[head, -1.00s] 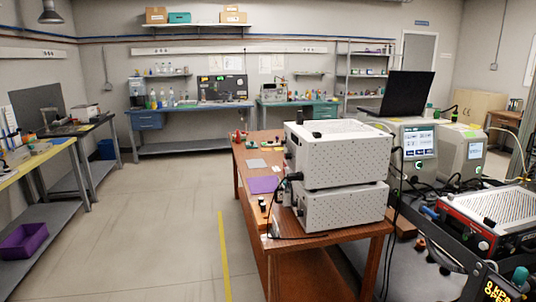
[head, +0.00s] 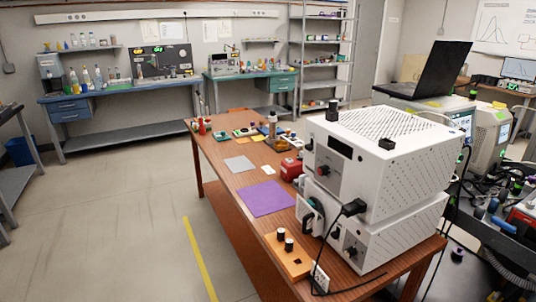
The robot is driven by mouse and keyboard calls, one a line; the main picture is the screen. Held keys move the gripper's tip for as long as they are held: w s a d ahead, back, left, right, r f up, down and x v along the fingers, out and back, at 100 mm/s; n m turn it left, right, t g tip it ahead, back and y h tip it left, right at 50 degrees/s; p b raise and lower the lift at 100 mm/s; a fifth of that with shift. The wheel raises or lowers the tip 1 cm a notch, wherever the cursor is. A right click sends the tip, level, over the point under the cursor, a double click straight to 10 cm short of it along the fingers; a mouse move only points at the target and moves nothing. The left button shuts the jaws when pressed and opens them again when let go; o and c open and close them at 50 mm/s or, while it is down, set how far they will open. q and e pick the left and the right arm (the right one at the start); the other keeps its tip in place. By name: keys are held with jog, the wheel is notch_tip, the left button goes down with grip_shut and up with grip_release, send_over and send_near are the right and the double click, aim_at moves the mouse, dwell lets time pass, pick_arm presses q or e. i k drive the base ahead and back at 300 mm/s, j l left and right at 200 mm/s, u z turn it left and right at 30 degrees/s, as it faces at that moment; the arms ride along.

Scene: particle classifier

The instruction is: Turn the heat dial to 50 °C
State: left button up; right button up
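Two white perforated instrument boxes are stacked on the wooden table. I cannot tell which knob is the heat dial, and no 50 °C marking is readable. Neither of my grippers is in view.
A laptop (head: 445,72) stands on equipment at right. The floor left of the yellow line (head: 201,258) is open.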

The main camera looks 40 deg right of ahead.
aim_at(323, 170)
jog(key=i+j+z, duration=0.1)
jog(key=i+z, duration=0.3)
jog(key=i, duration=0.15)
jog(key=i+j+z, duration=0.4)
jog(key=i, duration=0.15)
jog(key=i+j+z, duration=0.45)
jog(key=i+l, duration=0.05)
jog(key=l, duration=0.05)
